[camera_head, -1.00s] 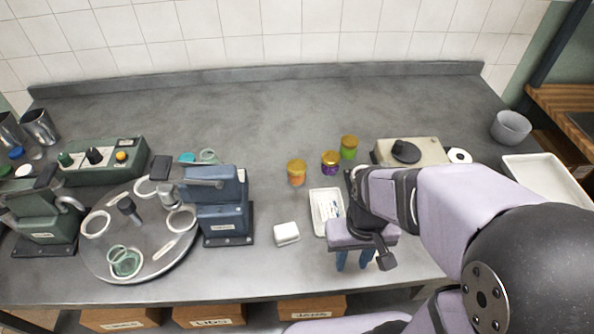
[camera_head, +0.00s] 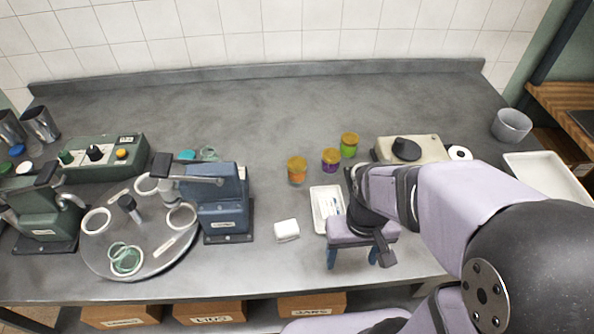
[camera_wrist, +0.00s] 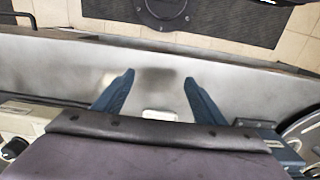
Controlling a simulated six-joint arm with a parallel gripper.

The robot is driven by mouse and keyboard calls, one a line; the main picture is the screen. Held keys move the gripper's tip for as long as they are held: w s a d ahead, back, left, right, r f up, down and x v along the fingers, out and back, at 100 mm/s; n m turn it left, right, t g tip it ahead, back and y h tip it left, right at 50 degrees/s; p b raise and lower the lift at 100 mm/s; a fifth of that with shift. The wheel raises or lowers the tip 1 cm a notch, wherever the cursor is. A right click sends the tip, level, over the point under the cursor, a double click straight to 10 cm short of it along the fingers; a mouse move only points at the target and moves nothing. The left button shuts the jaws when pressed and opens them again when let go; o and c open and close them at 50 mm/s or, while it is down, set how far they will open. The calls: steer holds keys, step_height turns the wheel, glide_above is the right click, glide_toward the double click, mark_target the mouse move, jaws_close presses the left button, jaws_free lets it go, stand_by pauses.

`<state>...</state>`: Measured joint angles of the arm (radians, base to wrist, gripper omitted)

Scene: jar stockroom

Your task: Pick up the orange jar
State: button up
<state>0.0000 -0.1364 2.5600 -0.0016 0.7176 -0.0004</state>
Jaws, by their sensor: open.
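The orange jar (camera_head: 297,172) stands upright on the grey bench, with a gold-coloured lid. It is the leftmost of three jars in the head view. My gripper (camera_head: 352,262) is at the right of the bench, nearer the front edge than the jar and to its right. Its blue fingers are apart and empty. In the wrist view my gripper (camera_wrist: 158,85) is open, with bench surface and a white block between and below the fingers. The orange jar does not show in the wrist view.
A purple jar (camera_head: 331,161) and a green jar (camera_head: 349,145) stand right of the orange one. A white tray (camera_head: 318,222) lies in front of them, beside a white block (camera_head: 286,230). A blue machine (camera_head: 222,205) stands left. The bench behind the jars is clear.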

mark_target(297, 164)
steer(key=w+a+f+t, duration=0.1)
steer(key=w+a+t, duration=0.1)
steer(key=w, duration=0.3)
steer(key=w+a+n+t, duration=0.1)
steer(key=w+a+t, duration=0.1)
steer(key=w, duration=0.4)
steer(key=w+a+f+t+y+p, duration=0.1)
steer(key=w+a+t, duration=0.1)
steer(key=w, duration=0.4)
steer(key=shift+a+f+n, duration=0.3)
steer(key=shift+a+n, duration=0.1)
steer(key=shift+a, duration=0.05)
steer(key=w+t, duration=0.1)
steer(key=w, duration=0.1)
steer(key=w+a+t+b, duration=0.1)
steer(key=t, duration=0.1)
steer(key=w+t, duration=0.2)
steer(key=shift+w+a+m+b, duration=0.3)
steer(key=shift+w+r+t, duration=0.45)
steer(key=shift+r+t, duration=0.05)
steer(key=shift+t, duration=0.3)
steer(key=shift+w+r+t, duration=0.3)
steer(key=shift+r+t, duration=0.2)
steer(key=shift+w, duration=0.1)
steer(key=shift+x, duration=0.95)
steer(key=shift+p+x, duration=1.2)
steer(key=shift+x, duration=1.4)
steer(key=shift+a, duration=0.15)
